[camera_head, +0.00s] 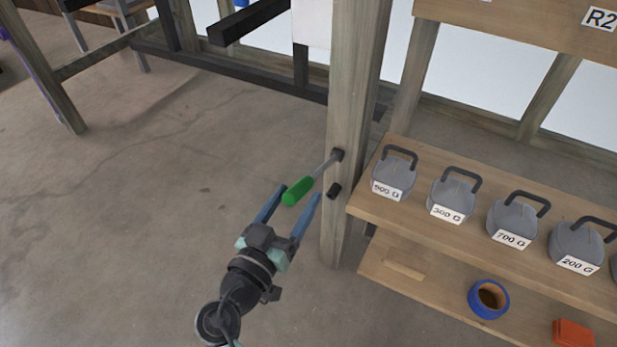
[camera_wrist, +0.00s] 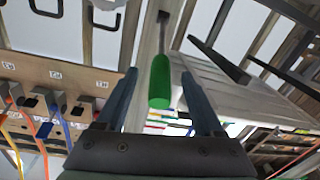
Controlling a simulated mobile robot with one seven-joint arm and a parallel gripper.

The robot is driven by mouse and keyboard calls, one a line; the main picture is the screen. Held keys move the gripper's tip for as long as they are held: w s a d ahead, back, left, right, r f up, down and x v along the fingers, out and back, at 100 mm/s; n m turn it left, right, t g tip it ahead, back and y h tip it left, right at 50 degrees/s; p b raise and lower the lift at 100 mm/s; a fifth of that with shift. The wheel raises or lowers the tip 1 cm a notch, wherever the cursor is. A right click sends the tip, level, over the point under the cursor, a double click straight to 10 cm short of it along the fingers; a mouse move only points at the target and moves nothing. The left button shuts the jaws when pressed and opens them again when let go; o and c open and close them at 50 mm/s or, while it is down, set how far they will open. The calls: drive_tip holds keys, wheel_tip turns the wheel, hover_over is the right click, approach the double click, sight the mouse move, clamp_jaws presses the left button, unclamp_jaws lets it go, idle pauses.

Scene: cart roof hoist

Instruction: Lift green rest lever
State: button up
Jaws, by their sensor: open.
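The green rest lever (camera_head: 297,191) has a green grip on a grey rod that joins a wooden post (camera_head: 349,110). It points out from the post toward the lower left in the head view. In the wrist view the green grip (camera_wrist: 160,82) shows between the two blue fingers. My gripper (camera_head: 294,192) is open, with one finger on each side of the grip. There is a visible gap on both sides in the wrist view (camera_wrist: 159,80). I cannot tell exactly how far the grip reaches in between the fingers.
A wooden shelf (camera_head: 427,228) at the right holds several labelled grey weights (camera_head: 454,196). A blue tape roll (camera_head: 489,299) lies on the lower shelf. The floor at the left is clear.

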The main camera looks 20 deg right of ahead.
sight(308, 178)
drive_tip(key=x, duration=0.6)
drive_tip(key=shift+w+b, duration=0.1)
drive_tip(key=shift+b, duration=0.25)
drive_tip(key=shift+c, duration=0.2)
clamp_jaws()
idle(0.9)
